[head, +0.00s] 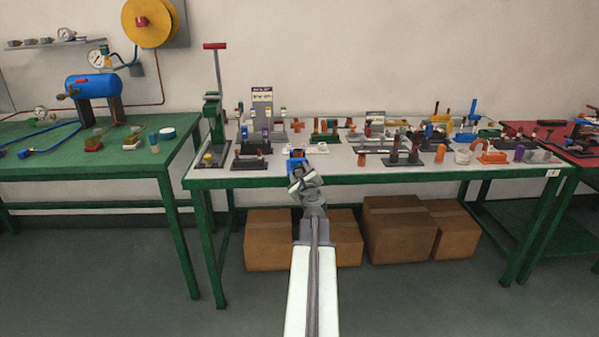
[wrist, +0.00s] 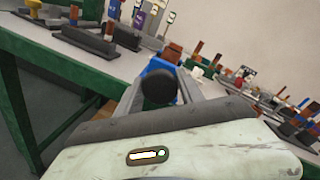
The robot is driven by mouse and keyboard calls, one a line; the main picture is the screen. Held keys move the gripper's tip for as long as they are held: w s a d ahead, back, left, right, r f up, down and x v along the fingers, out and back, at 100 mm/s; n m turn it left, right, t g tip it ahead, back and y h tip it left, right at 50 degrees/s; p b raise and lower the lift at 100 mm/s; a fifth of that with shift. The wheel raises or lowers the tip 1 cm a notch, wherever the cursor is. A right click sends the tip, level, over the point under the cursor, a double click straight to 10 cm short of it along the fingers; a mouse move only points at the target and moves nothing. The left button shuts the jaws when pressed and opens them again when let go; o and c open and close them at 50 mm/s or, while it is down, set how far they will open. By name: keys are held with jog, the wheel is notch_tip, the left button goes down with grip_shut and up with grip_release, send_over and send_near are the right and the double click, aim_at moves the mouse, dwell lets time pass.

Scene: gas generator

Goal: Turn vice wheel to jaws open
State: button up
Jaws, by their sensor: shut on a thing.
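The blue vice (head: 297,162) sits at the front edge of the table, straight ahead of my arm in the head view. In the wrist view, its blue body (wrist: 157,65) shows just beyond the dark round vice wheel (wrist: 158,88). My gripper (head: 300,178) is at the front of the vice, and its grey fingers (wrist: 160,92) lie on either side of the wheel, shut on it. The fingertips are partly hidden behind the wheel. In the head view my gripper hides the wheel. The vice jaws are too small to read.
The grey-topped green table (head: 400,173) carries several small fixtures and parts behind and to the right of the vice. A green press (head: 214,115) stands at its left end. Cardboard boxes (head: 400,228) lie below. The floor in front is clear.

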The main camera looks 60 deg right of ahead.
jog(key=n+p, duration=0.1)
jog(key=n, duration=0.3)
jog(key=shift+d+n+g, duration=0.1)
jog(key=shift+n+g, duration=0.2)
jog(key=shift+g, duration=0.1)
dwell(0.5)
jog(key=o, duration=1.4)
